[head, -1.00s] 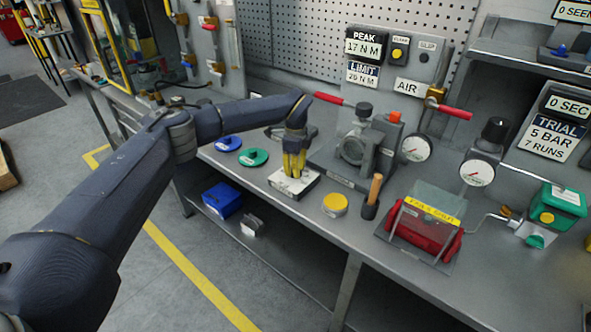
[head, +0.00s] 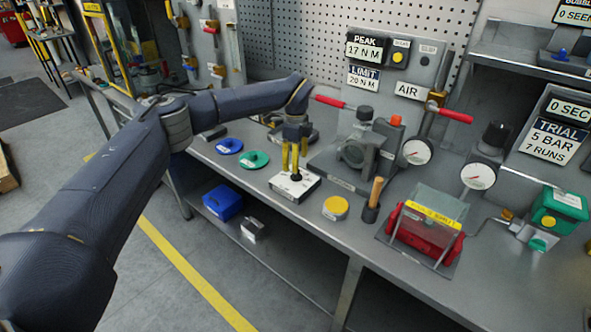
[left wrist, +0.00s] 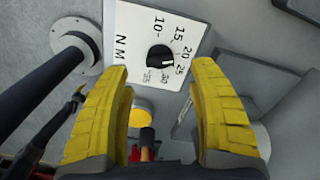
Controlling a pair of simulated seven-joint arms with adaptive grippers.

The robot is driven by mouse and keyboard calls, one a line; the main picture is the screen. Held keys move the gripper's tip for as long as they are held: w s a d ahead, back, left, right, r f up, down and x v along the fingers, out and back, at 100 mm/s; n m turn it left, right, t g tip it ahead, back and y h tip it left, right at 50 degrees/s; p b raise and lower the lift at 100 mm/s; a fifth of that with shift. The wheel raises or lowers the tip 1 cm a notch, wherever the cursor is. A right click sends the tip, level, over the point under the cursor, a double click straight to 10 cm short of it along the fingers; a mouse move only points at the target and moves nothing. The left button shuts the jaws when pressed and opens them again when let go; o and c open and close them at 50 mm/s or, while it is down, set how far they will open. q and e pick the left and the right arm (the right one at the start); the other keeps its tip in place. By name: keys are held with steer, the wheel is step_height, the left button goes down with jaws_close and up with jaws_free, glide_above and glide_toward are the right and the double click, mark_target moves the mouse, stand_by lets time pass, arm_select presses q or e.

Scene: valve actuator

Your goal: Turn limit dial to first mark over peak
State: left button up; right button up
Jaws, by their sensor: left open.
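The limit dial is a black knob (head: 296,177) on a white box (head: 293,190) on the bench. In the left wrist view the knob (left wrist: 160,58) is ringed by marks from 10 upward; its small white pointer is on its right side, its exact mark hard to tell. My left gripper (head: 294,163), with yellow fingers, is open just above the knob. In the left wrist view its fingers (left wrist: 162,72) stand wide apart, clear of the knob. The peak display (head: 364,50) reads 17 N M and the limit display (head: 363,78) reads 20 N M. My right gripper is not in view.
Blue (head: 229,146) and green (head: 254,160) discs lie left of the box. A yellow disc (head: 336,207), a wooden-handled tool (head: 375,192) and a red shielded unit (head: 425,228) stand to the right. A grey valve fixture (head: 358,150) is behind.

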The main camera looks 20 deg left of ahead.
arm_select(q)
step_height(320, 180, up, 7)
steer(key=shift+f, duration=0.2)
stand_by(0.4)
